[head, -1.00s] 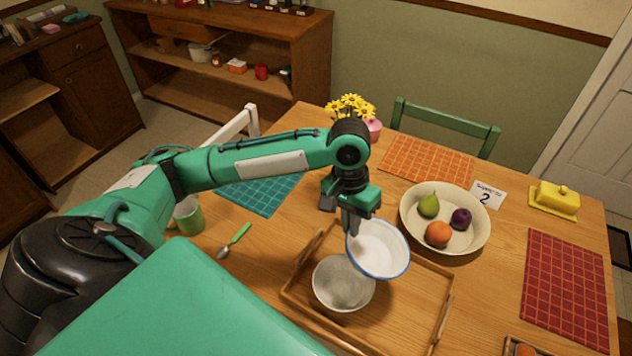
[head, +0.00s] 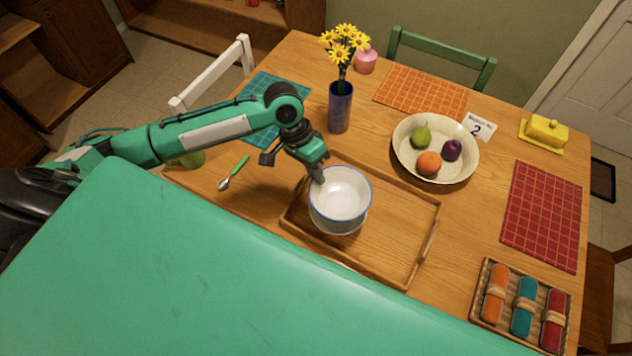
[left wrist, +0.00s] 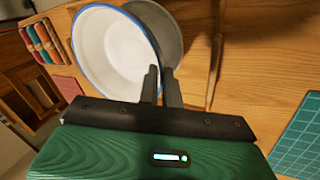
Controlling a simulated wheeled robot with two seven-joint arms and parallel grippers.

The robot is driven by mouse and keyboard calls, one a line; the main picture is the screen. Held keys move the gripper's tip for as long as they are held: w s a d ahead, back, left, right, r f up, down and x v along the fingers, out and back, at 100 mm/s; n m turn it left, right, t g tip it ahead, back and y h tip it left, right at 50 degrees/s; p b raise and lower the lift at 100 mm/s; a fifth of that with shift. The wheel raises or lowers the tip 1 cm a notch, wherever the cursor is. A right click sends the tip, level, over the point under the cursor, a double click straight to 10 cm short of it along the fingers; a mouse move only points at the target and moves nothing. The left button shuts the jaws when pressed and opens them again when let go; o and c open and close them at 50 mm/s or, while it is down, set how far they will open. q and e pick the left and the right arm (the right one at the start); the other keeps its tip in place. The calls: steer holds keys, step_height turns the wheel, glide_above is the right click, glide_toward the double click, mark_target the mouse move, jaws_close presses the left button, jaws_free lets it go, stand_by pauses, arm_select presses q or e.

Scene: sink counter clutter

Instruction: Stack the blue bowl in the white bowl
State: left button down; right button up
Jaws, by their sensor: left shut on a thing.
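The blue bowl (head: 340,190), white inside with a blue rim, is upright over the white bowl (head: 340,229) on the wooden tray. Only a low strip of the white bowl shows under it, so I cannot tell whether the blue bowl rests in it or hangs just above. My left gripper (head: 318,177) is shut on the blue bowl's rim at its upper left side. In the left wrist view the fingers (left wrist: 161,82) pinch the wall of the blue bowl (left wrist: 112,50), and the greyish white bowl (left wrist: 165,32) shows behind it. My right gripper is not in view.
The wooden tray (head: 395,240) has free room right of the bowls. A fruit bowl (head: 435,178) stands behind it, and a blue vase (head: 340,108) with yellow flowers stands behind my gripper. A spoon (head: 233,173) lies left. A basket of rolled napkins (head: 480,312) is at front right.

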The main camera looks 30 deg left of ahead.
arm_select(q)
steer(key=shift+f, duration=2.75)
steer(key=shift+f+p, duration=0.1)
steer(key=shift+p, duration=0.2)
steer(key=c, duration=1.6)
jaws_free()
steer(key=shift+f, duration=0.1)
steer(key=b+v, duration=0.1)
steer(key=v, duration=1.1)
steer(key=shift+r, duration=0.25)
